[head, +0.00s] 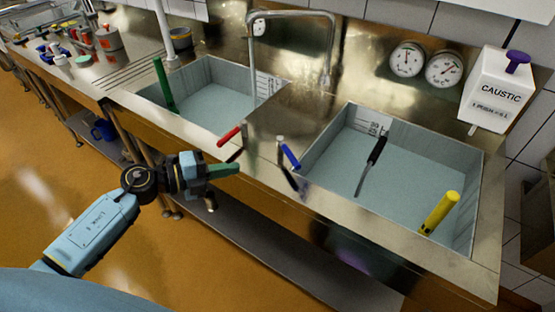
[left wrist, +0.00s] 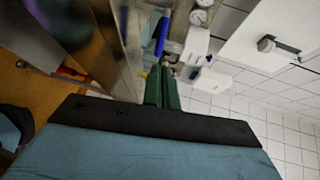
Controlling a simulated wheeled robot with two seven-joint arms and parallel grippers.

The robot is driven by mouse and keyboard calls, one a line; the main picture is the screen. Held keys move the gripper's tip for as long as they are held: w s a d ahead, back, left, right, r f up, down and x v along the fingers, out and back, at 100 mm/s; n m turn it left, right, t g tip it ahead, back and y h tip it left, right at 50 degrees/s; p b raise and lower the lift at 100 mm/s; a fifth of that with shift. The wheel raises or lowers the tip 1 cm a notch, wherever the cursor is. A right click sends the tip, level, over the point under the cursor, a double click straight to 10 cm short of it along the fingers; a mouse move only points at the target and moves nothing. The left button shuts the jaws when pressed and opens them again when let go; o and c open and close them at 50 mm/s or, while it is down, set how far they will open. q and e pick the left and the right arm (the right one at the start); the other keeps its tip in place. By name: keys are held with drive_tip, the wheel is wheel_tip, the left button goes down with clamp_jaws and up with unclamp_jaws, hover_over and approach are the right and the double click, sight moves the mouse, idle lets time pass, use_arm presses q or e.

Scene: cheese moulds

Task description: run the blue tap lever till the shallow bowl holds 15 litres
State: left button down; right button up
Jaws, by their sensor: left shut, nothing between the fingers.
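The blue tap lever (head: 290,155) stands tilted at the sink's front edge; it also shows in the left wrist view (left wrist: 160,38). My left gripper (head: 232,169) is shut and empty, its green fingers (left wrist: 164,92) left of and slightly below the blue lever, apart from it in the head view. The sink has a left bowl (head: 205,72) with a green upright pipe and a right bowl (head: 440,160) with a yellow one. Both have marked scales, too small to read; I cannot tell which is shallower. The tap spout (head: 292,14) reaches over the left bowl, with a thin vertical line below it. My right gripper is out of view.
A red lever (head: 229,136) stands close to my left gripper, left of the blue one. A black-handled tool (head: 377,150) leans in the right bowl. Two dials (head: 407,59) and a caustic dispenser (head: 498,92) are at the back right. The floor in front is clear.

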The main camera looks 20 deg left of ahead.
use_arm(q)
drive_tip(key=x, duration=1.3)
drive_tip(key=shift+d+f, duration=0.1)
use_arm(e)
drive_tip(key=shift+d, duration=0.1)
